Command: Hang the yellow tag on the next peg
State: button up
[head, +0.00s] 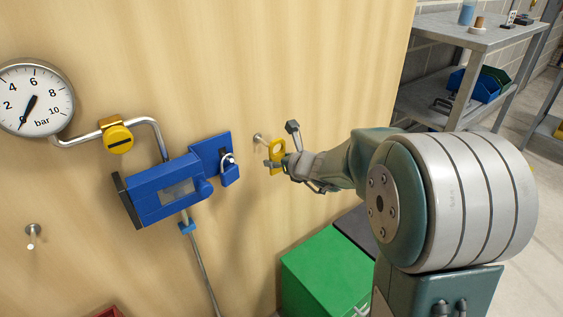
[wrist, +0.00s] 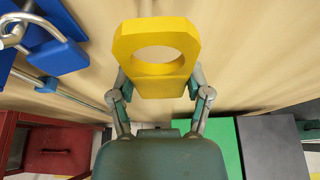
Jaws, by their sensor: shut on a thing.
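The yellow tag (head: 278,155) is a flat plate with a large round hole. My gripper (head: 281,148) is shut on its lower part in front of the wooden panel, and the wrist view shows the tag (wrist: 157,88) between both fingers, hole end outward. A short metal peg (head: 259,139) sticks out of the panel just left of the tag in the head view. I cannot tell whether its tip enters the hole; only plain panel shows through the hole in the wrist view. Another peg (head: 33,231) is at the lower left, bare.
A blue valve box (head: 160,190) with a blue padlock (head: 230,174) sits close left of the tag. A pressure gauge (head: 36,97) and pipe are further left. A green box (head: 328,265) stands below my arm. A grey shelf (head: 470,38) is at the right.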

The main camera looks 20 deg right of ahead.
aim_at(258, 155)
jog(key=shift+w+a, duration=0.35)
jog(key=shift+a, duration=0.2)
jog(key=shift+w+a, duration=0.3)
jog(key=shift+a, duration=0.2)
jog(key=shift+w+d+f, duration=0.1)
jog(key=shift+w+f, duration=0.1)
jog(key=shift+w, duration=0.3)
jog(key=shift+w+f, duration=0.2)
jog(key=shift+w, duration=0.3)
jog(key=shift+w+a+f, duration=0.15)
jog(key=shift+a, duration=0.25)
jog(key=shift+d, duration=0.25)
jog(key=o, duration=1)
jog(key=shift+a, duration=0.1)
jog(key=shift+c, duration=0.2)
